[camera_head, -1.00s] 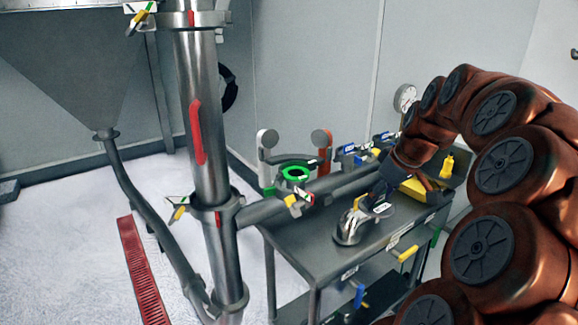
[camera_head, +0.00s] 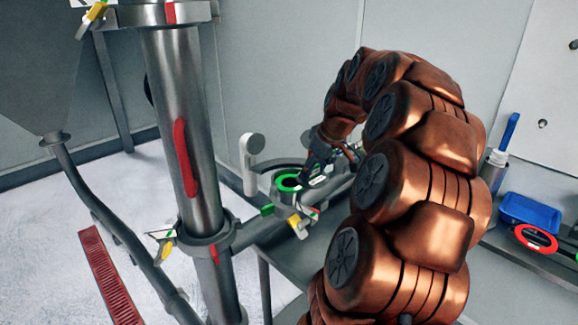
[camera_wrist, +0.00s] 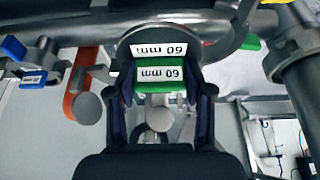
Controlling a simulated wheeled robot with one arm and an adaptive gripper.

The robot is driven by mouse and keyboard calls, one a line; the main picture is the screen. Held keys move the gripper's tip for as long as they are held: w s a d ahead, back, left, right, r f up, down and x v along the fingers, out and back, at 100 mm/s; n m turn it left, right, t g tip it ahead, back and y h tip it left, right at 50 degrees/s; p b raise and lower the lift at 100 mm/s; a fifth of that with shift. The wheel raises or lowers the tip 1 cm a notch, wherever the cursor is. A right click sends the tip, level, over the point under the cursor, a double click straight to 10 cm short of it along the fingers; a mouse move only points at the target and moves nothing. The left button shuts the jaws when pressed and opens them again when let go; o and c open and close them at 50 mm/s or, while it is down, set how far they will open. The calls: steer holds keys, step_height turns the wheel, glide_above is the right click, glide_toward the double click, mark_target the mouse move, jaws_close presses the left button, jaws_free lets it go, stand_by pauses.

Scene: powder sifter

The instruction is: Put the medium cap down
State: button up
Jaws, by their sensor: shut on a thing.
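The medium cap (camera_wrist: 160,50), a dark round piece with a green block and white 60 mm labels, sits between my gripper's fingers in the wrist view. My gripper (camera_wrist: 160,100) is shut on its green part. In the head view my gripper (camera_head: 316,175) is beside the green ring (camera_head: 288,183) on the slanting metal pipe. The cap is mostly hidden there by my gripper, and I cannot tell whether it touches anything below.
A yellow-handled clamp (camera_head: 298,222) is on the pipe in front. The tall steel column (camera_head: 180,130) stands left. A blue tray (camera_head: 530,212) and a red ring (camera_head: 536,238) lie at right.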

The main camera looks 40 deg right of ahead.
steer(key=shift+w+d+f+p, duration=0.1)
steer(key=shift+w+f+p, duration=0.65)
steer(key=shift+w, duration=0.7)
steer(key=shift+w+d+f+p, duration=0.1)
steer(key=shift+w+f+p, duration=0.6)
steer(key=shift+w, duration=0.75)
steer(key=shift+w+f+p, duration=0.5)
steer(key=shift+w+p, duration=0.45)
steer(key=shift+w, duration=0.5)
steer(key=shift+f, duration=0.2)
steer(key=shift+f+b, duration=0.35)
steer(key=shift+b, duration=0.1)
steer(key=o, duration=1.3)
steer(key=shift+r, duration=0.15)
steer(key=shift+r+p, duration=0.25)
steer(key=shift+p, duration=0.25)
steer(key=b+v, duration=0.3)
steer(key=v, duration=0.8)
steer(key=shift+d+r+b, duration=0.1)
steer(key=shift+d+b, duration=0.05)
steer(key=shift+b, duration=0.25)
steer(key=shift+s+r, duration=0.2)
steer(key=shift+r, duration=0.1)
